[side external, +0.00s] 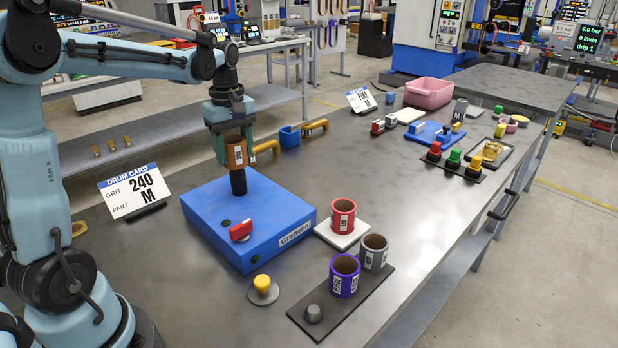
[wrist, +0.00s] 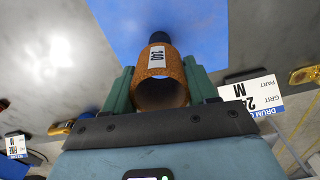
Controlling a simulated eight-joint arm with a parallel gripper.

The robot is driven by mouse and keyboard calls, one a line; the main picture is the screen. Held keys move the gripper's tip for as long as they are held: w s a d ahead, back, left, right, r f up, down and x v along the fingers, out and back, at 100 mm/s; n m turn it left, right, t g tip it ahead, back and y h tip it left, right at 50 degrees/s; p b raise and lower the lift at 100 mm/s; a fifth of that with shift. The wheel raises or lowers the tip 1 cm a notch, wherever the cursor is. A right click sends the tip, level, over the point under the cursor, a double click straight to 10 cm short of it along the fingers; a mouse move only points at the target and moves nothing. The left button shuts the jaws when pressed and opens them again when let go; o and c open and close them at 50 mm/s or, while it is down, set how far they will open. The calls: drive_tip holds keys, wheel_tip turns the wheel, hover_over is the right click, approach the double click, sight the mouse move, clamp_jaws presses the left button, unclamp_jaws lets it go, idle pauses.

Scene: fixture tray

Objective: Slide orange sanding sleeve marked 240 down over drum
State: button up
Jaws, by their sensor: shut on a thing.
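My gripper (side external: 233,130) is shut on the orange sanding sleeve (side external: 236,155), holding it upright over the blue machine base. The wrist view shows green fingers on both sides of the sleeve (wrist: 160,85), with a white 240 label and its open end facing the camera. The dark drum (side external: 238,183) stands on the blue base (side external: 215,212), directly below the sleeve in the side view. The drum (wrist: 160,38) shows just beyond the sleeve in the wrist view. Whether the sleeve's lower edge is around the drum's top or just above it, I cannot tell.
The drum card (side external: 133,192) reads grit 240, part M. A red switch (side external: 241,230) sits on the base. Red (side external: 343,216), grey (side external: 373,252) and purple (side external: 344,275) sleeves stand at the front right. A yellow button (side external: 262,284) is in front.

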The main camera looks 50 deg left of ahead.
sight(238, 175)
drive_tip(key=shift+f, duration=1.45)
drive_tip(key=shift+f, duration=0.6)
drive_tip(key=shift+f, duration=0.6)
drive_tip(key=shift+f, duration=0.3)
drive_tip(key=shift+f, duration=0.7)
drive_tip(key=o, duration=1.1)
drive_tip(key=shift+r, duration=0.15)
